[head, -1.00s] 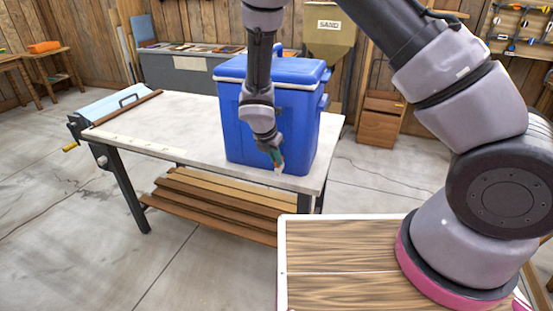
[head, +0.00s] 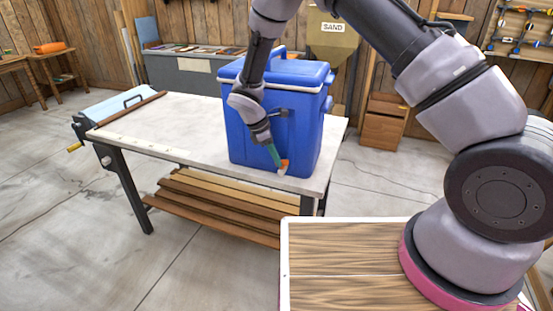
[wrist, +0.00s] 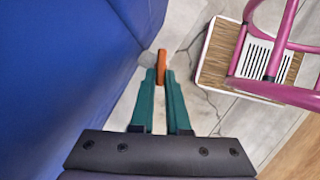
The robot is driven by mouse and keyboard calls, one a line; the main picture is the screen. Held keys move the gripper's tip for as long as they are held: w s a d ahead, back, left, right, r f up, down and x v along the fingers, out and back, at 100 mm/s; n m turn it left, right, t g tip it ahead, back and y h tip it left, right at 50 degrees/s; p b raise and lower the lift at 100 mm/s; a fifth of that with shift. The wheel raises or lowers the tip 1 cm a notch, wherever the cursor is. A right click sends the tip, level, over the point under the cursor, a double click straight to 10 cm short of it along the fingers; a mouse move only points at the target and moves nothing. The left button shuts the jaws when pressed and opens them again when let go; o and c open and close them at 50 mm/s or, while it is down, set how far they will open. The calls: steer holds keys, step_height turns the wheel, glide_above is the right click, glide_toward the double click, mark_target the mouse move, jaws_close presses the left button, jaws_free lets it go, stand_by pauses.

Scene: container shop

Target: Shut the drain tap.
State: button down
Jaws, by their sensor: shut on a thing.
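A blue cooler (head: 302,130) with a white-edged lid stands upright on the workbench. Its drain tap, an orange handle (head: 284,163) with a pale spout (head: 281,171) below it, sits low on the side facing me. My gripper (head: 277,160) reaches down along that side to the tap. In the wrist view the green fingers of my gripper (wrist: 161,76) are shut on the orange tap handle (wrist: 162,62), one finger on each side. The cooler's blue wall (wrist: 65,75) is close on the left there. The tap's joint with the cooler is mostly hidden.
The grey workbench (head: 195,125) is clear to the left of the cooler, up to a ruler strip. Planks (head: 215,205) lie on its lower shelf. Open floor (head: 65,225) is at left. A sand bin (head: 333,45) stands behind.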

steer(key=shift+w+m, duration=0.1)
steer(key=shift+m, duration=0.4)
steer(key=c, duration=0.9)
jaws_free()
steer(key=v, duration=1)
steer(key=shift+a+r, duration=0.2)
steer(key=shift+r, duration=0.15)
steer(key=shift+w, duration=0.1)
